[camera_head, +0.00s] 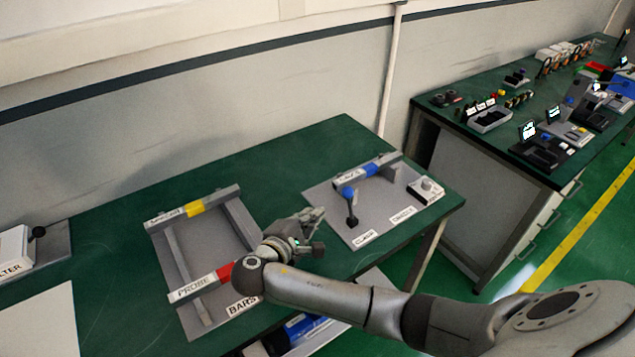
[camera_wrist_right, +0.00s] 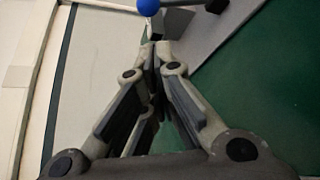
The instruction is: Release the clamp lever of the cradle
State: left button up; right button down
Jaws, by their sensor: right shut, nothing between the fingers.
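The clamp lever (camera_head: 350,204) stands upright on the right-hand grey plate, a dark stem with a blue ball on top, behind the CLAMP label (camera_head: 365,239). My right gripper (camera_head: 318,215) is shut and empty, a short way left of the lever and apart from it. In the right wrist view, the blue ball (camera_wrist_right: 148,7) shows at the top edge, just beyond the closed fingertips (camera_wrist_right: 154,50). The cradle (camera_head: 383,168), a grey bar piece with a blue band, lies behind the lever on the same plate. My left gripper is not in view.
A grey frame (camera_head: 240,215) of bars with yellow and red bands lies left of my right gripper. A small box with a knob (camera_head: 425,190) sits right of the lever. A wall (camera_head: 200,120) runs behind the green table (camera_head: 110,240).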

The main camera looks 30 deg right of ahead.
aim_at(350, 204)
jog(key=x, duration=0.3)
jog(key=p+x, duration=0.1)
jog(key=x, duration=0.1)
jog(key=p+x, duration=0.1)
jog(key=x, duration=0.2)
jog(key=shift+w+d+r, duration=0.2)
jog(key=shift+d+r, duration=0.1)
jog(key=shift+w+d+f, duration=0.2)
jog(key=shift+w+d, duration=0.1)
jog(key=shift+d, duration=0.15)
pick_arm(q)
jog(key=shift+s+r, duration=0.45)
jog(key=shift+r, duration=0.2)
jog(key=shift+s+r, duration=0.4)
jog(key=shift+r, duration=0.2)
pick_arm(e)
jog(key=shift+d, duration=0.1)
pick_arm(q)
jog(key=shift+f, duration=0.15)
pick_arm(e)
jog(key=shift+w+f, duration=0.1)
